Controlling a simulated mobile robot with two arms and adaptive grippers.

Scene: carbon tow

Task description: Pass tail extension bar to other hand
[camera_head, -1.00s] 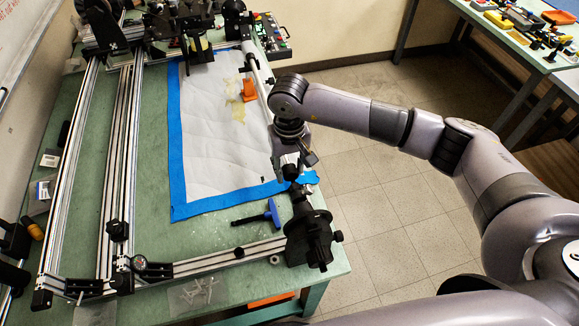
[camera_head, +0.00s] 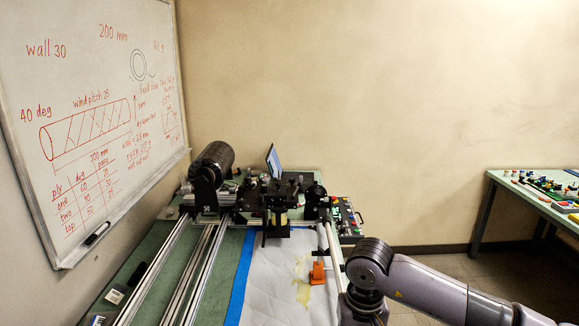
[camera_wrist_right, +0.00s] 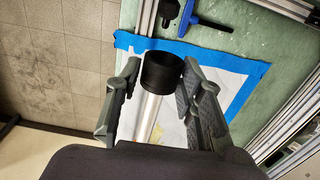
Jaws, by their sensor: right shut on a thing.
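In the right wrist view a silver bar (camera_wrist_right: 147,117) with a black end sleeve (camera_wrist_right: 162,72) lies between the two fingers of my right gripper (camera_wrist_right: 160,78), which is shut on it. A gap shows between the sleeve and a black part (camera_wrist_right: 168,9) at the top of that view. In the head view a pale tube (camera_head: 334,243) runs from the black fixture towards my right wrist; I cannot tell whether it is the same bar. My right arm covers its near end, and my right gripper is below the frame. My left gripper is not in view.
The rails (camera_head: 173,262) of the bench machine run along the left. A white sheet edged with blue tape (camera_head: 240,280) lies on the green bench, with an orange part (camera_head: 318,273) near the tube. A blue-handled tool (camera_wrist_right: 207,22) shows in the wrist view. Floor lies beside the bench.

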